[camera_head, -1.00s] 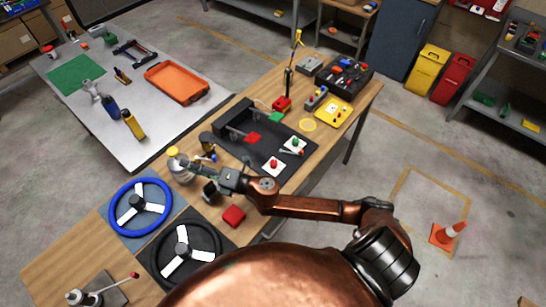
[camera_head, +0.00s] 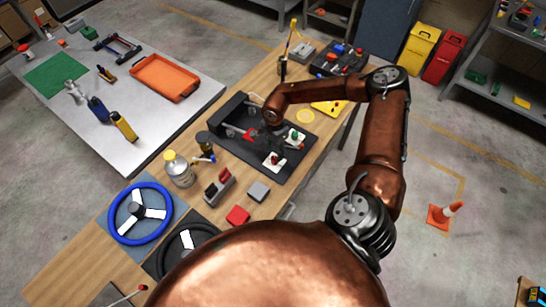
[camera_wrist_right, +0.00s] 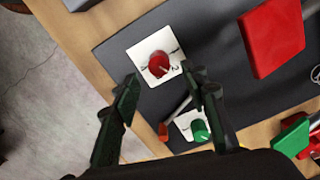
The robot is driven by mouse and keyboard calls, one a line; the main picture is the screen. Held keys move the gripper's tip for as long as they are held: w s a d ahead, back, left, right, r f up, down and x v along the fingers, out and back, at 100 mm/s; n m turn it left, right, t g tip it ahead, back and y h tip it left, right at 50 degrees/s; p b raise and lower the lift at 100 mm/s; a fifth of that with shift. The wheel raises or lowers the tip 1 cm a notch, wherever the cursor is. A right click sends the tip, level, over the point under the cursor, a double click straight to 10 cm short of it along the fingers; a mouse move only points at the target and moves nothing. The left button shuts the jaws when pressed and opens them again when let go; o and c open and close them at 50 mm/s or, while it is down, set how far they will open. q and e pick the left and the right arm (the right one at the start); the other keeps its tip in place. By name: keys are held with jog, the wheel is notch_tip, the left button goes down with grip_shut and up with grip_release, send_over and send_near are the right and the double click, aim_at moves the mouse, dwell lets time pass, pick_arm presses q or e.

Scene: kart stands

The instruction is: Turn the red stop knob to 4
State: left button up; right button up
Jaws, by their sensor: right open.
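The red stop knob (camera_head: 274,158) stands on a white square plate on the black panel. In the right wrist view the red knob (camera_wrist_right: 158,64) has a pale line pointing to the lower right; the small figures around it are hard to read. My right gripper (camera_wrist_right: 165,81) is open, with its fingertips on either side of the knob's plate in that view and nothing between them. It appears to be above the panel, apart from the knob. In the head view my right gripper (camera_head: 274,139) is mostly hidden by its wrist. My left gripper is not in view.
A green knob (camera_wrist_right: 200,130) on a second white plate is close to the right finger in the wrist view. A red square block (camera_wrist_right: 273,37) stands on the same panel.

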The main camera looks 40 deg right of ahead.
aim_at(275, 158)
notch_tip(275, 158, down, 6)
jog(key=shift+r+p, duration=0.1)
jog(key=shift+p, duration=0.2)
grip_shut()
dwell(0.4)
